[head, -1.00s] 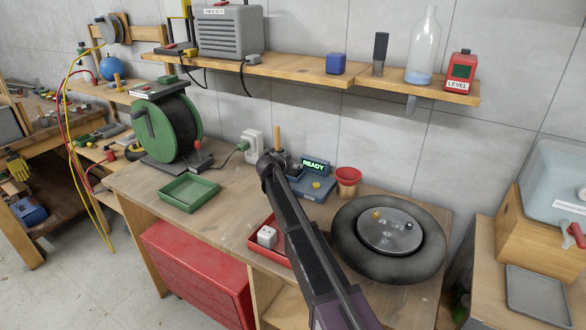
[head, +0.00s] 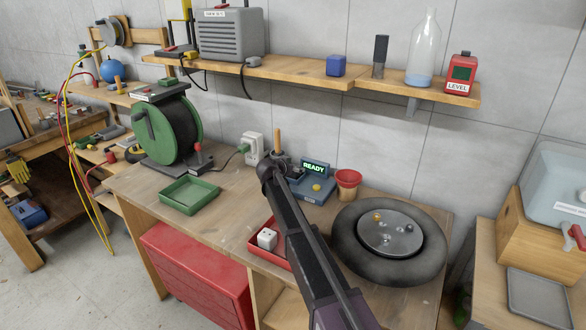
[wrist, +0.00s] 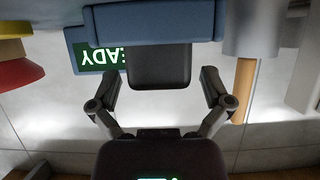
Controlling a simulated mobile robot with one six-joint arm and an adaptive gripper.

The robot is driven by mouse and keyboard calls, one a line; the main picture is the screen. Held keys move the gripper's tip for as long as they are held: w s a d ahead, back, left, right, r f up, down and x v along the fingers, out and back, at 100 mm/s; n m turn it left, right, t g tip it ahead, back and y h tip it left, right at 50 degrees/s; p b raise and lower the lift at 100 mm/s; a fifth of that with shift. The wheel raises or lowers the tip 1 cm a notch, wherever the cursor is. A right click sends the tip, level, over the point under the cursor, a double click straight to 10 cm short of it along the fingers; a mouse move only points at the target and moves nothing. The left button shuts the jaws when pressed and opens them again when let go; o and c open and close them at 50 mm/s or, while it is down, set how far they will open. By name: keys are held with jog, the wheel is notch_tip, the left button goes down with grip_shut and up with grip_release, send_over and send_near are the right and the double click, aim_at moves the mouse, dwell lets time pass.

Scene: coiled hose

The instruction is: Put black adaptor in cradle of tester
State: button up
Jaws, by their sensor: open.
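The blue tester (head: 313,190) stands at the back of the bench, with a lit display reading READY and a yellow button. In the wrist view it appears upside down, with a blue wall (wrist: 150,24) and the display (wrist: 95,58) beside it. The black adaptor (wrist: 160,68) is a dark block against that blue wall, apparently in the cradle; its far end is hidden. My gripper (wrist: 160,78) is open, with one finger on each side of the adaptor and a visible gap at both.
A red tray (head: 255,251) with a white cube (head: 267,238) is partly behind my arm. A green tray (head: 190,206) lies empty to the left.

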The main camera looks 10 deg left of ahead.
jog(key=shift+r, duration=0.2)
jog(key=shift+s+a+r+p, duration=0.1)
jog(key=shift+s+r+p, duration=0.05)
jog(key=shift+s+p, duration=0.2)
jog(key=p+v, duration=0.4)
jog(key=v, duration=0.7)
jog(key=shift+p, duration=0.4)
